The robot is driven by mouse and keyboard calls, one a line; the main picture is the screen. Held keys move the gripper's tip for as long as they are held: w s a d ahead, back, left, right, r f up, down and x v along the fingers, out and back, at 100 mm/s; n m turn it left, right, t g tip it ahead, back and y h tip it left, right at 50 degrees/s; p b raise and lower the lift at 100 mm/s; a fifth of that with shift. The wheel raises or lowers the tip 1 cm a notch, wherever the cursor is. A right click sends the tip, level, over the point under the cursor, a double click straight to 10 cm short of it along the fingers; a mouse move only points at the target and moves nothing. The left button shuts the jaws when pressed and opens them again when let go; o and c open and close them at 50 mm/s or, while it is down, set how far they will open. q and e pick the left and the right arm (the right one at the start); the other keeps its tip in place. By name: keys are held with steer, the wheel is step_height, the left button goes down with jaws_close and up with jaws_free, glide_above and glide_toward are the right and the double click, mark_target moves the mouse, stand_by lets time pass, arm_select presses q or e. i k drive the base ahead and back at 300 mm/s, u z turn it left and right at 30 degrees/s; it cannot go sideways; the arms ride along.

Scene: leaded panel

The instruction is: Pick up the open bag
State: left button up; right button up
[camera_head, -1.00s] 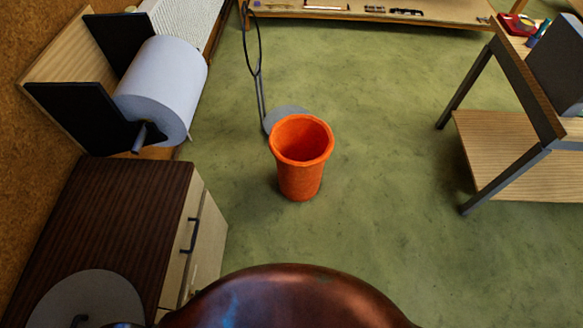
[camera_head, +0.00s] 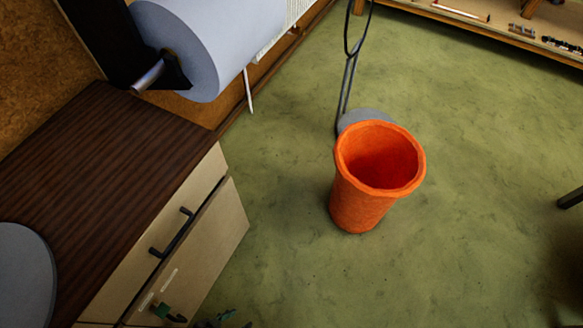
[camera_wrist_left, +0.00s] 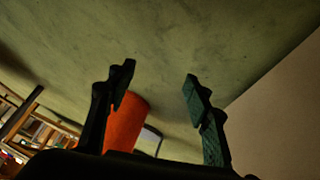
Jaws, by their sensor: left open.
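I see no open bag in either view now. My left gripper (camera_head: 195,318) shows only in part at the bottom edge of the head view, by the front of the cabinet. In the left wrist view the left gripper (camera_wrist_left: 160,78) is open, with nothing between its two dark fingers. My right gripper is not in view.
An orange open-topped bin (camera_head: 362,205) stands upright on the green floor; it also shows behind one finger in the wrist view (camera_wrist_left: 124,124). A cabinet with a dark wooden top (camera_head: 110,150) and a paper roll (camera_head: 195,45) are at left.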

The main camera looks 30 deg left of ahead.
mark_target(377, 165)
steer(key=i, duration=0.95)
